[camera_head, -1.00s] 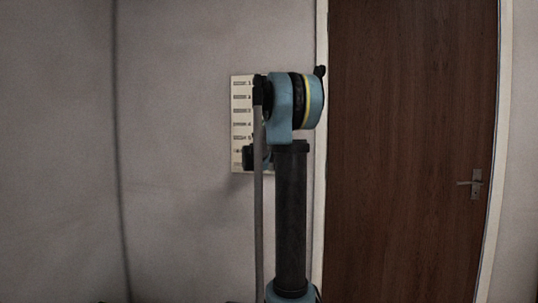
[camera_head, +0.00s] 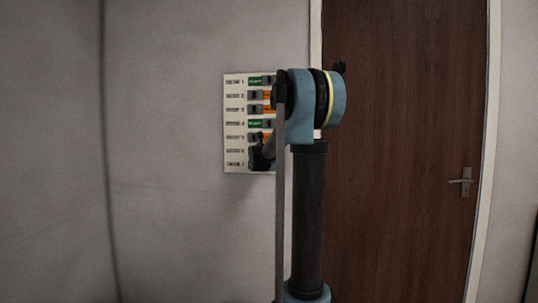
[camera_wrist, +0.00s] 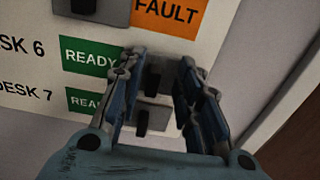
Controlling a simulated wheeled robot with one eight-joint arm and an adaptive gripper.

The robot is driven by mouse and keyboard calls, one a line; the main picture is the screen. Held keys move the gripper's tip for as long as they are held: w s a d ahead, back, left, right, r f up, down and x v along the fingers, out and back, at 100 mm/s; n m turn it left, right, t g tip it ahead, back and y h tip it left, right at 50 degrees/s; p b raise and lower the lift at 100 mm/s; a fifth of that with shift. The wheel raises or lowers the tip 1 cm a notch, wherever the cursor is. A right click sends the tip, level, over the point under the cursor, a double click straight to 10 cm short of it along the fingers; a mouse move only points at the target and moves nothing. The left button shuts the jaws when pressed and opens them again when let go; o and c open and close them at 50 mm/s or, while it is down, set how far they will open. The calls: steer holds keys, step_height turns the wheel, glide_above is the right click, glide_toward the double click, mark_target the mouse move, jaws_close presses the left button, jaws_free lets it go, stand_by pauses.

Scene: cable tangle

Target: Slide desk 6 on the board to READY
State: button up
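The white board (camera_head: 232,167) hangs on the wall, with labelled rows of sliders. In the wrist view, the DESK 6 row shows a green READY label (camera_wrist: 88,57) uncovered, with its grey slider and dark knob (camera_wrist: 154,78) to the right of it. My gripper (camera_wrist: 157,62) is open, its two fingers on either side of the DESK 6 slider. Whether a finger touches the knob I cannot tell. In the head view my arm hides part of the board's right side, and my gripper (camera_head: 261,155) is at its lower rows.
Just below, DESK 7 also shows green READY (camera_wrist: 84,100), with its slider (camera_wrist: 150,117) close under my fingers. Above, a row shows an orange FAULT label (camera_wrist: 168,15). A brown door (camera_head: 400,150) with a handle (camera_head: 461,182) stands right of the board.

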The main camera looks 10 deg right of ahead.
steer(key=v, duration=1.2)
stand_by(0.4)
steer(key=s+d+f+m+g, duration=0.4)
steer(key=s+f+m, duration=0.5)
steer(key=s+f, duration=0.15)
steer(key=s+d+f+m+g, duration=0.4)
steer(key=s+f+m, duration=0.55)
steer(key=s, duration=0.25)
steer(key=s+a+f+m+g+y, duration=0.3)
steer(key=s+a+f+m, duration=0.2)
steer(key=s+f, duration=0.4)
steer(key=s+a+f+m+g+y, duration=0.3)
steer(key=s+a+f+m, duration=0.2)
steer(key=s, duration=0.8)
step_height(320, 180, down, 5)
steer(key=m, duration=0.3)
steer(key=shift+s+a+r+g, duration=0.2)
steer(key=shift+s+g, duration=0.1)
